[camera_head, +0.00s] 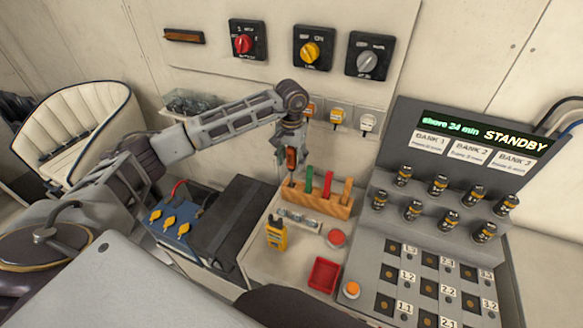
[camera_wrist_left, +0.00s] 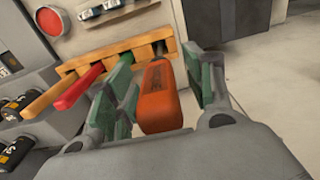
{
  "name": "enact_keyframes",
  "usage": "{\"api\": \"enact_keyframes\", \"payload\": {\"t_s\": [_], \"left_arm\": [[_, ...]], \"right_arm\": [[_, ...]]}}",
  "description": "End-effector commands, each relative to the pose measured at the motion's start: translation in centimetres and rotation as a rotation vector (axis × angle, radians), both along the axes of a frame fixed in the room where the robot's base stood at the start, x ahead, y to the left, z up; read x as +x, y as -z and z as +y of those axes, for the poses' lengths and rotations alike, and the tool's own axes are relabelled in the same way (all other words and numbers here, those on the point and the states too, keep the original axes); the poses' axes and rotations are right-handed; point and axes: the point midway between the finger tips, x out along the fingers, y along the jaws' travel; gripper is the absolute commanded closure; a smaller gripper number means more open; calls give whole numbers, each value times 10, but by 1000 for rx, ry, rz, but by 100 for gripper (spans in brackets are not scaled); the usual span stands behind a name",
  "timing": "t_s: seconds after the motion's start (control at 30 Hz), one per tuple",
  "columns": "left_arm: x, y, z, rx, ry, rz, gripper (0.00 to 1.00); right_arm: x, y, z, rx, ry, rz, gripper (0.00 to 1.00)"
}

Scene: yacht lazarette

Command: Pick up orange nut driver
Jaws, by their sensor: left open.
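The orange nut driver (camera_head: 291,159) stands at the left end of a wooden rack (camera_head: 322,204) in the head view. My left gripper (camera_head: 290,165) is above that end of the rack, its fingers around the driver's handle. In the left wrist view the orange handle (camera_wrist_left: 160,98) lies between the two green-padded fingers of my open left gripper (camera_wrist_left: 160,82). A gap shows between the handle and the right finger; contact on the left side is hard to tell. The driver's lower end is mostly hidden. My right gripper is not in view.
A green handle (camera_head: 309,180), a red handle (camera_head: 327,184) and a tan handle (camera_head: 347,189) stand in the same rack. A grey console (camera_head: 440,225) stands to the right.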

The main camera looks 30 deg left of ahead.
Motion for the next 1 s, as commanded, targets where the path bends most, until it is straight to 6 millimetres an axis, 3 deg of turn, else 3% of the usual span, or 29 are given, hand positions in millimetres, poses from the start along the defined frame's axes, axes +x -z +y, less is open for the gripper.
{"api": "enact_keyframes", "payload": {"t_s": [0.63,1.0], "left_arm": [[0,9,0,0,1,0,49],[0,9,0,0,1,0,96]], "right_arm": [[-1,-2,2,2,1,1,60],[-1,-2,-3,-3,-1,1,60]]}}
